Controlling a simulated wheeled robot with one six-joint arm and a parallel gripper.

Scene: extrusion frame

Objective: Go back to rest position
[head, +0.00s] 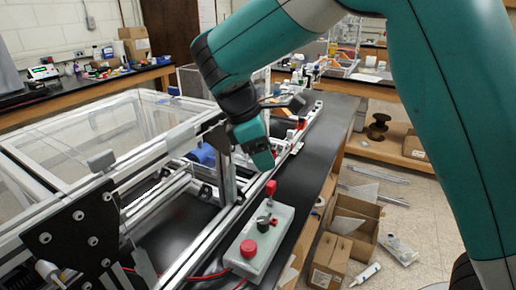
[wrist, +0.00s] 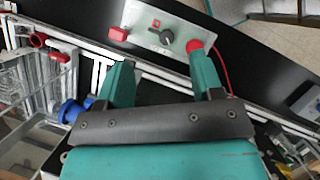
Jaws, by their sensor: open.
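My gripper (wrist: 162,85) is open and empty in the wrist view, its two teal fingers spread apart. In the head view my gripper (head: 264,160) hangs over the frame's right rail, behind the control box. The extrusion frame (head: 170,255) fills the left and middle of the head view, with clear panels and a black end plate. The control box (head: 262,240) is pale grey, with a red button (head: 248,249) and a red knob on it; it stands on the black bench. The box also shows in the wrist view (wrist: 150,40) beyond my fingers. The space directly below the gripper is partly hidden.
The black bench top (head: 318,150) runs back along the frame. Open cardboard boxes (head: 350,225) stand on the floor at right. A red cable (head: 205,277) runs from the control box. A blue part (head: 203,154) sits inside the frame. Side benches hold clutter.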

